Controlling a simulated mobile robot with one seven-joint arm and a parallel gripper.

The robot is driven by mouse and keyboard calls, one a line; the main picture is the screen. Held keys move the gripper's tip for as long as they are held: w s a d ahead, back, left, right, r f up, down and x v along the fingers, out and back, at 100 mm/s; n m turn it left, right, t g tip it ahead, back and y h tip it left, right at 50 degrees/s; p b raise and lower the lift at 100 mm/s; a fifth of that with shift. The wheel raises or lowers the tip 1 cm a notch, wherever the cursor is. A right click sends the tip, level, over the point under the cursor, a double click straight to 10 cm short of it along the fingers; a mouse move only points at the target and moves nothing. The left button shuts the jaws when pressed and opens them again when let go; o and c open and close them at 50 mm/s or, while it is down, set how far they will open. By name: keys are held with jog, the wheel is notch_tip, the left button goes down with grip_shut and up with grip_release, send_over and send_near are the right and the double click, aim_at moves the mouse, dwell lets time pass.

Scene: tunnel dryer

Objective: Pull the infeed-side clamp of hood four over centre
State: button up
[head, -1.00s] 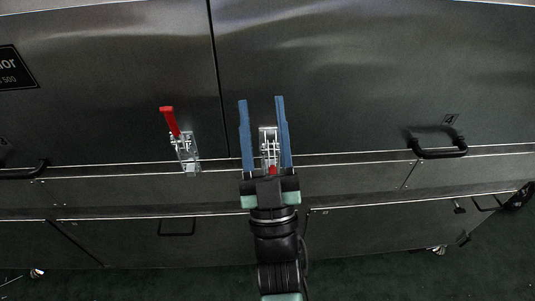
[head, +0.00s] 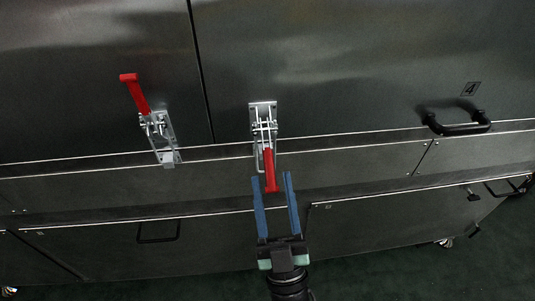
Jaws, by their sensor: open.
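The hood marked 4 (head: 360,60) fills the upper right in the head view. At its lower left is a metal toggle clamp (head: 263,112), its red handle (head: 270,180) pointing down across the seam onto the lower panel. My gripper (head: 271,175) is open below the clamp, its blue fingers pointing up. In the picture, the fingertips lie either side of the handle's lower end, with gaps on both sides. I cannot tell whether the fingers reach the handle's depth. No contact shows.
A second clamp (head: 160,130) on the hood to the left has its red handle (head: 134,92) raised. A black bar handle (head: 457,124) juts from hood four at right. Dark green floor (head: 400,275) lies below.

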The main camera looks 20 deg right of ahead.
aim_at(267, 166)
jog(key=x, duration=0.5)
jog(key=shift+w+r, duration=0.2)
jog(key=shift+w, duration=0.05)
grip_shut()
jog(key=shift+a+f, duration=0.1)
dwell(1.1)
